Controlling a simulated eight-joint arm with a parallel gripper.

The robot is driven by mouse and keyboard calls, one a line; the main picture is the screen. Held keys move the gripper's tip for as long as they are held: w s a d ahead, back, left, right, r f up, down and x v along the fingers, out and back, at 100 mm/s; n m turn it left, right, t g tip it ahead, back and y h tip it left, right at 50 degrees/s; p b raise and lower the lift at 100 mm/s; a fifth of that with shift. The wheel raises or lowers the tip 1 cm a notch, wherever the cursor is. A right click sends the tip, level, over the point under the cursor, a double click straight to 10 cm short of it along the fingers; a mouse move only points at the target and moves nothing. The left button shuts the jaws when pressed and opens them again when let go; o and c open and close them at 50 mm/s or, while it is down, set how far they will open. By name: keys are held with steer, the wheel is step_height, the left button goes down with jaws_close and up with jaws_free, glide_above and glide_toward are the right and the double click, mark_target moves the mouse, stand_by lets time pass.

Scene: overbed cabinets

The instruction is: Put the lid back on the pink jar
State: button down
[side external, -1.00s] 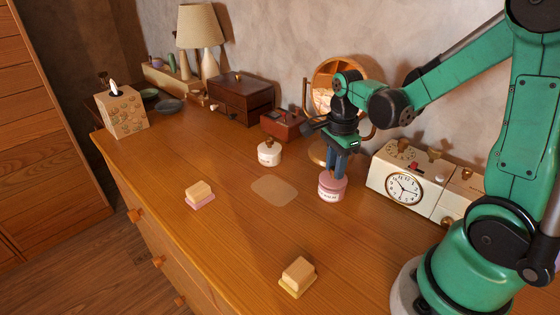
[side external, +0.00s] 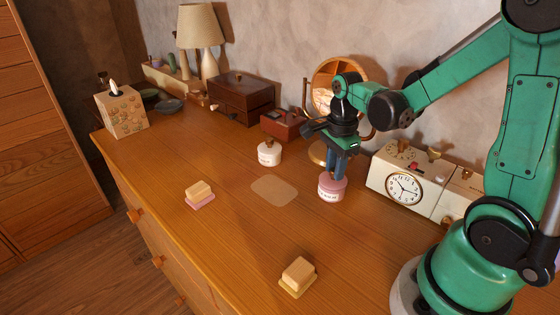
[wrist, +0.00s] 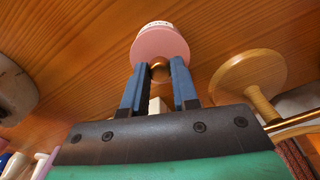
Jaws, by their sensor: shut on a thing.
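The pink lid (side external: 333,182) is on top of the pink jar (side external: 330,195), a small round jar with a pale label band, upright on the wooden dresser top. In the wrist view the lid (wrist: 160,43) shows as a pink disc, with the jar's label (wrist: 157,24) just beyond it. My gripper (side external: 335,172) points down over the jar. Its blue fingers (wrist: 159,75) are shut on the lid's brass-coloured knob. I see no clear gap between lid and jar, but cannot tell whether the lid is fully seated.
A white lidded jar (side external: 269,155) stands to the left. A cream clock (side external: 403,187) is close on the right, and a round mirror (side external: 322,90) stands behind. Two small blocks (side external: 199,194) (side external: 297,276) lie towards the front.

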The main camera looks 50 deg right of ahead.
steer(key=shift+c, duration=0.5)
jaws_free()
steer(key=shift+r, duration=0.1)
steer(key=shift+r, duration=3.35)
jaws_close()
steer(key=shift+f, duration=0.3)
steer(key=shift+f, duration=2.6)
